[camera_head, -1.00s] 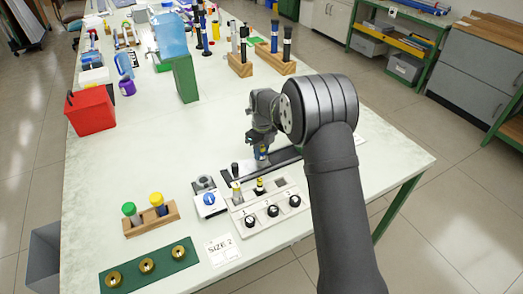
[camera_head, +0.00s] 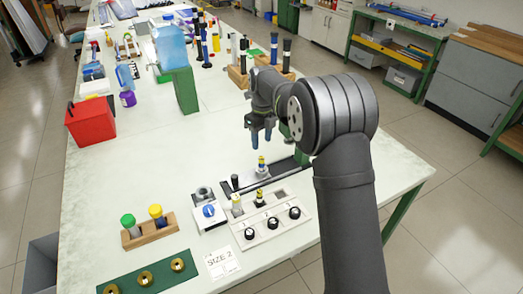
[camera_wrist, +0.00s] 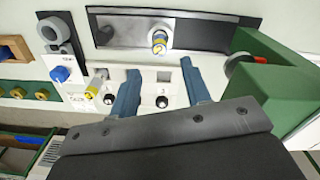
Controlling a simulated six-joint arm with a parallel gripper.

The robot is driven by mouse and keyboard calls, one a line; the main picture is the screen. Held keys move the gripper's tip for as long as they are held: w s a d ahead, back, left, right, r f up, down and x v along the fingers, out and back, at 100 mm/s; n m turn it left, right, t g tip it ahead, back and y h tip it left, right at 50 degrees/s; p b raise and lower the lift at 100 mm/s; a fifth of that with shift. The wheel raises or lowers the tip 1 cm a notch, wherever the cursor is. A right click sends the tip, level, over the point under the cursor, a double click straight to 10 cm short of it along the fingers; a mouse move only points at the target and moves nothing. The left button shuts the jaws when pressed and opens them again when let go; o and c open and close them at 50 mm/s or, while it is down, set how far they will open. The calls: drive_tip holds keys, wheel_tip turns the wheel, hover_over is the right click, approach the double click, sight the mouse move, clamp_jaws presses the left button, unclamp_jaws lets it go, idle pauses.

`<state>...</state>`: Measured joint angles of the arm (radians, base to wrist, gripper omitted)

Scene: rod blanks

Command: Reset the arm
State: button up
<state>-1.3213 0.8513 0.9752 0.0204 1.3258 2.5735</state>
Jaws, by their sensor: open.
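My gripper (camera_head: 262,138) is raised above the table, with its fingers pointing down and apart, empty. In the wrist view my gripper (camera_wrist: 160,68) shows two blue fingers with a clear gap. A yellow-banded rod (camera_head: 262,165) stands in the black-and-grey tray (camera_head: 240,183), below the fingers and apart from them. The rod also shows in the wrist view (camera_wrist: 159,41), beyond the fingertips.
A pale block (camera_head: 265,222) with black knobs holds two short rods. Beside it are a device with a blue knob (camera_head: 209,211) and a wooden rack (camera_head: 150,232) with green and yellow caps. A green post (camera_head: 186,91) and red box (camera_head: 91,120) stand farther back.

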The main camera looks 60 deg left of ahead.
sight(261, 157)
drive_tip(key=shift+r, duration=0.8)
wheel_tip(261, 157, down, 12)
drive_tip(key=shift+s, duration=0.1)
drive_tip(key=shift+r, duration=1.75)
drive_tip(key=shift+f, duration=0.15)
